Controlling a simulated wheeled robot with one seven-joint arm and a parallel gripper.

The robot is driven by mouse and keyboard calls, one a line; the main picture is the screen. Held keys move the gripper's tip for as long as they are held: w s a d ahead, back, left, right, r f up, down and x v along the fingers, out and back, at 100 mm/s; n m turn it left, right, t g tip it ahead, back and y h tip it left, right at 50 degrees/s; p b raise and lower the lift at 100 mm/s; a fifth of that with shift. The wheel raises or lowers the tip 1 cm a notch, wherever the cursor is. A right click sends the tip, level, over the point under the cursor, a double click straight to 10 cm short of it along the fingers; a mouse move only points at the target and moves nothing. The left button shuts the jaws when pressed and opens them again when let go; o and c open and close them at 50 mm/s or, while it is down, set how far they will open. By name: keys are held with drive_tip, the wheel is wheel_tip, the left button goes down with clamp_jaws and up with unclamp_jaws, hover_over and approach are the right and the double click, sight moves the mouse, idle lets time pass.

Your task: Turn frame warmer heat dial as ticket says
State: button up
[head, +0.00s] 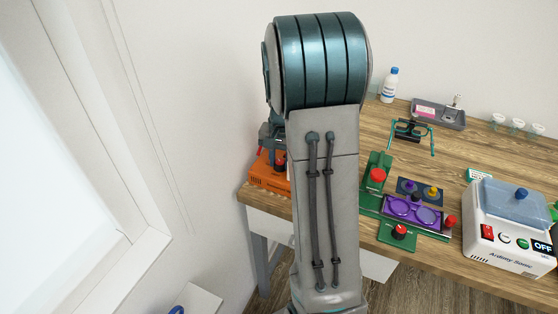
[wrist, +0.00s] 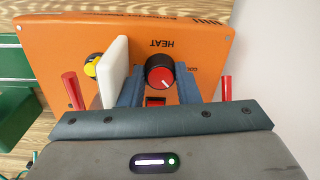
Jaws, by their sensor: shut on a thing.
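The orange frame warmer (wrist: 60,38) fills the upper wrist view, its lettering upside down. Its heat dial (wrist: 160,72), black with a red face and a pale mark toward the lower right, sits by the word HEAT. My gripper (wrist: 160,84) is shut on the dial, one finger at each side.
Beside the dial are a yellow knob (wrist: 91,66), a white slab (wrist: 114,72) near my left finger, and a red switch (wrist: 155,101). Red posts (wrist: 72,90) flank the gripper. A green fixture (head: 376,195) and white machine (head: 505,235) stand to the right.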

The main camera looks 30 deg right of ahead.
drive_tip(key=m, duration=0.3)
drive_tip(key=shift+m, duration=0.3)
drive_tip(key=m+p, duration=0.1)
drive_tip(key=m, duration=0.2)
drive_tip(key=shift+r+m, duration=0.1)
drive_tip(key=shift+m, duration=0.2)
drive_tip(key=m+p, duration=0.1)
drive_tip(key=m, duration=0.2)
drive_tip(key=shift+m+p, duration=1)
drive_tip(key=shift+m, duration=0.8)
drive_tip(key=o, duration=1)
